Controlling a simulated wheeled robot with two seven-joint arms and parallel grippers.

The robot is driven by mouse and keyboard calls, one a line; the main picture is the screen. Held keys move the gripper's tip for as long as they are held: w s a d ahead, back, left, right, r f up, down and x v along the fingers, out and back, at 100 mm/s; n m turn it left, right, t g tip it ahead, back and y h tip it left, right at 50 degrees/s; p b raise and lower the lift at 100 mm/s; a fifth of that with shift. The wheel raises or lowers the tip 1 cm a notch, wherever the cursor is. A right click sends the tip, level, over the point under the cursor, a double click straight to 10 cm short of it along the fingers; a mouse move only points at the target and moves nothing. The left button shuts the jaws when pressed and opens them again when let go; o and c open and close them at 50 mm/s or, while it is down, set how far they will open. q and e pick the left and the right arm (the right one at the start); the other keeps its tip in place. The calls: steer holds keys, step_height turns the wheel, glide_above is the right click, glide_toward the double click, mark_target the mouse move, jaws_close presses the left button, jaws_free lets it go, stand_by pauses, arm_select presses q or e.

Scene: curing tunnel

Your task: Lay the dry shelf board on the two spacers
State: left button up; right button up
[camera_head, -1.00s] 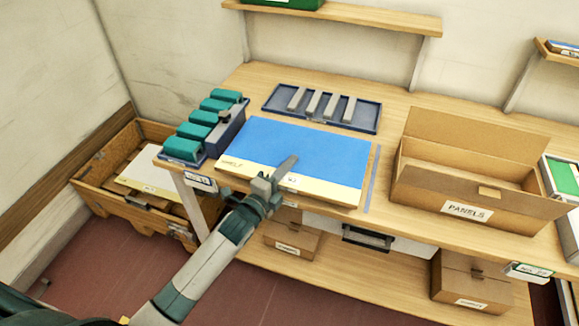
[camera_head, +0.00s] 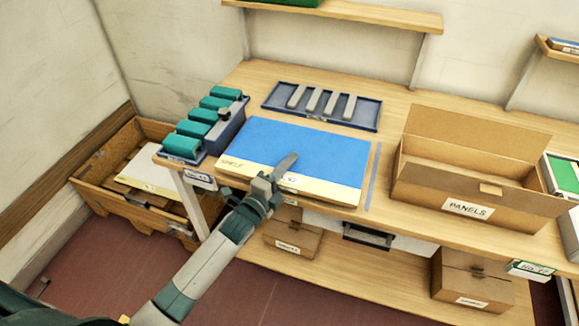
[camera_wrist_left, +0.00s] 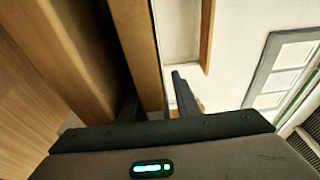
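The shelf board (camera_head: 300,148) is blue with a cream front strip marked "SHELF" and lies flat on the workbench, reaching its front edge. Grey bars (camera_head: 314,100), which look like spacers, lie side by side in a dark blue tray behind the board. My left gripper (camera_head: 281,172) is at the board's front edge, with one finger over the top. In the left wrist view its fingers (camera_wrist_left: 158,98) stand apart, with a pale wooden edge between them; contact cannot be told. The lower finger is hidden in the head view. My right gripper is not in view.
Green blocks (camera_head: 198,132) stand in a blue holder left of the board. An open "PANELS" carton (camera_head: 467,209) stands to the right. A wooden crate (camera_head: 92,177) is on the floor at left. A wall shelf (camera_head: 350,14) hangs above.

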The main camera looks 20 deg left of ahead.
mark_target(279, 182)
arm_select(q)
steer(key=shift+f, duration=0.2)
